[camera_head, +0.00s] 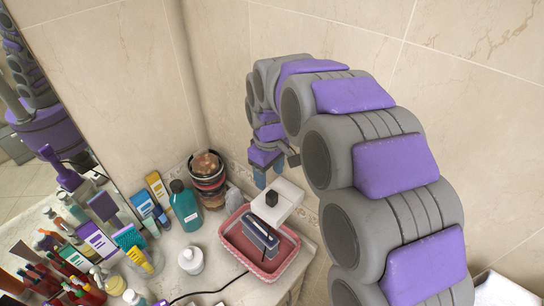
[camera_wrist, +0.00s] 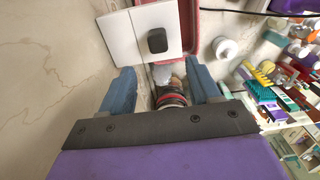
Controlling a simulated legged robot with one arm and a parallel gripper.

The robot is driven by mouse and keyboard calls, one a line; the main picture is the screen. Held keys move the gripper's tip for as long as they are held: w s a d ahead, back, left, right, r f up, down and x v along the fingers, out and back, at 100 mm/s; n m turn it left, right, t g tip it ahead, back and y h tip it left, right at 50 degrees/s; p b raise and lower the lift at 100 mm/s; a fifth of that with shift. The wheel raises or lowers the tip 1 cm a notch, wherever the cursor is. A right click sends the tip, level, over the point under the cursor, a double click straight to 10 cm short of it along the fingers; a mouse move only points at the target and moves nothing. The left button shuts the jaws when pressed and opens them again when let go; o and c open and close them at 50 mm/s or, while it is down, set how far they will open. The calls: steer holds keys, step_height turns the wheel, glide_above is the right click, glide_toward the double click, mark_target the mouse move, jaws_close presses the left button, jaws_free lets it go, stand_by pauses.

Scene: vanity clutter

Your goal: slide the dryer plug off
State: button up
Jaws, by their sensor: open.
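A black plug (camera_head: 271,198) sits on a white plate (camera_head: 288,203) beside the wall, above the back edge of a pink tray. In the wrist view the black plug (camera_wrist: 157,40) is on the right half of the two-part white plate (camera_wrist: 122,40), ahead of the fingers. My gripper (camera_head: 266,178) is behind and above the plate. In the wrist view my gripper (camera_wrist: 161,88) has its blue fingers wide apart, with nothing held between them. The plug is beyond the fingertips, apart from them. Which cord belongs to the dryer cannot be told.
The pink tray (camera_head: 229,240) holds a dark object (camera_head: 262,233); a black cord (camera_head: 215,291) runs leftward on the counter. A teal bottle (camera_head: 186,207), stacked round containers (camera_head: 207,180) and a white jar (camera_head: 191,261) stand left. The tiled wall is close behind my arm.

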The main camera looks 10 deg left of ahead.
mark_target(271, 193)
steer(key=f, duration=0.6)
steer(key=d+f+p, duration=0.1)
steer(key=f, duration=0.2)
steer(key=shift+d, duration=0.1)
steer(key=shift+a+f, duration=0.2)
steer(key=shift+f, duration=0.15)
steer(key=shift+a, duration=0.45)
steer(key=shift+d, duration=0.5)
steer(key=c, duration=0.6)
steer(key=shift+a, duration=0.15)
steer(key=c, duration=0.5)
steer(key=shift+a+r, duration=0.1)
steer(key=shift+r, duration=0.05)
steer(key=shift+r+p, duration=0.6)
steer(key=shift+r, duration=2.05)
